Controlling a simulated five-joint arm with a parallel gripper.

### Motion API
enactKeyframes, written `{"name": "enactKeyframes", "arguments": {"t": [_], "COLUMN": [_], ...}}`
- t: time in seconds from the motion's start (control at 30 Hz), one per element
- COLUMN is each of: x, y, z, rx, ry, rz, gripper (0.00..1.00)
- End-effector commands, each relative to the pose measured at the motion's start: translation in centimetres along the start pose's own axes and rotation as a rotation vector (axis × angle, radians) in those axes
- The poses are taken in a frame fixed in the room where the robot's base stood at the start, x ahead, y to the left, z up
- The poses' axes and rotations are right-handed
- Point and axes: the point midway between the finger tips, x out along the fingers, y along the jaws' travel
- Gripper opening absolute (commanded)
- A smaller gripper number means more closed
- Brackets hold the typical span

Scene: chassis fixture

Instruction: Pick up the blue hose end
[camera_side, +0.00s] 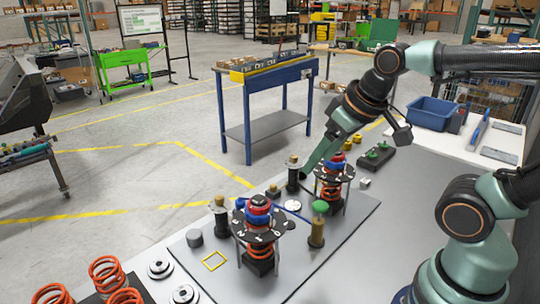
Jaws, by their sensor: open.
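A small blue piece (241,203), which may be the blue hose end, shows at the upper left of the left spring assembly (259,225). A thin dark blue line, perhaps the hose, runs on the plate between the two spring assemblies. The view is too small to tell where it ends. My gripper (304,176) points down and left, at the left of the right spring assembly (333,178) and near a dark post (293,174). It is open. Its fingertips are small here, and I see nothing held between them. The blue piece is to its left and nearer the camera.
A grey fixture plate (350,218) carries both assemblies, a green-topped post (318,222) and a yellow square outline (214,260). Orange springs (106,272) and metal discs stand at the lower left. A blue bin (431,113) is at the back right. The plate's front right is clear.

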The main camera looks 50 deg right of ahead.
Motion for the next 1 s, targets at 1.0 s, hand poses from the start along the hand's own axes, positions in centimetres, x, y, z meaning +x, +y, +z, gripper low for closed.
{"name": "enactKeyframes", "arguments": {"t": [1.0], "x": [14.9], "y": [-2.2], "z": [-15.3], "rx": [-1.313], "ry": [-0.353], "rz": [-0.293], "gripper": [0.7]}}
